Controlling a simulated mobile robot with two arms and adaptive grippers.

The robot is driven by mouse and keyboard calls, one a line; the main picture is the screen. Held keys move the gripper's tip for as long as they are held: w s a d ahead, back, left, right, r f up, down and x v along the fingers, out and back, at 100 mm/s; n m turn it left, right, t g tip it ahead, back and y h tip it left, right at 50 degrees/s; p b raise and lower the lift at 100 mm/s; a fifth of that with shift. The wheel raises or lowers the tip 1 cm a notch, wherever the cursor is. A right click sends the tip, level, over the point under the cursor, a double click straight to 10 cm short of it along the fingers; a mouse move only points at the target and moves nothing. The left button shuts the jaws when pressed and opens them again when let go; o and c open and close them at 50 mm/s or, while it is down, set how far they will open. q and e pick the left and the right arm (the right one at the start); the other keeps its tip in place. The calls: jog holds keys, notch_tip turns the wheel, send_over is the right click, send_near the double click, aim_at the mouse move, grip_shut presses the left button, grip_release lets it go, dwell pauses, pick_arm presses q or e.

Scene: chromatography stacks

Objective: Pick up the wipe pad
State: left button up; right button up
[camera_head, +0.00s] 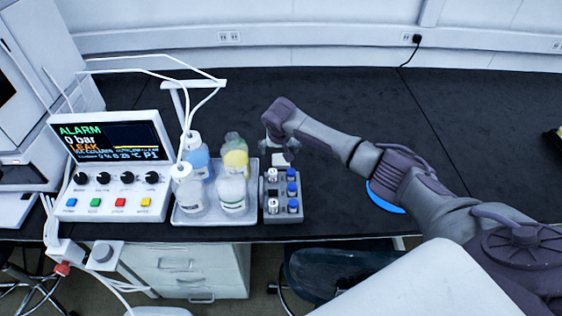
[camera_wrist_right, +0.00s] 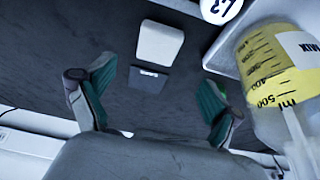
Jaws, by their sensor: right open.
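A white, rounded rectangular piece that looks like the wipe pad (camera_wrist_right: 160,41) lies on the black bench in the right wrist view. A dark grey flat piece (camera_wrist_right: 148,79) adjoins its near edge; I cannot tell whether the two are joined. My right gripper (camera_head: 279,150) is over the bench behind the vial rack in the head view. In the wrist view its green-lined fingers (camera_wrist_right: 157,78) are spread wide and empty, with the grey piece between them and the white piece just beyond. My left gripper is not in view.
A tray (camera_head: 200,219) of several bottles stands left of the right gripper; a yellow-banded bottle (camera_wrist_right: 275,75) is close in the wrist view. A vial rack (camera_head: 283,217) stands in front. The alarm instrument (camera_head: 108,165) is further left. The back of the bench is clear.

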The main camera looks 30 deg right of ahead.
aim_at(281, 159)
jog(key=shift+w+d+f, duration=0.1)
jog(key=shift+w+f, duration=0.1)
jog(key=shift+f, duration=0.4)
jog(key=shift+w+d+f, duration=0.2)
jog(key=shift+f, duration=0.35)
jog(key=x, duration=0.3)
jog(key=shift+s+f, duration=0.3)
jog(key=shift+w+d+f, duration=0.2)
jog(key=shift+w+f, duration=0.1)
jog(key=shift+f, duration=0.3)
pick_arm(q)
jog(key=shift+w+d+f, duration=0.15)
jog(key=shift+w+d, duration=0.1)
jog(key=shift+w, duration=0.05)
pick_arm(e)
jog(key=shift+c, duration=0.2)
jog(key=c, duration=1)
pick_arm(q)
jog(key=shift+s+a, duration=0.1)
pick_arm(e)
jog(key=shift+o, duration=0.2)
jog(key=shift+r, duration=0.2)
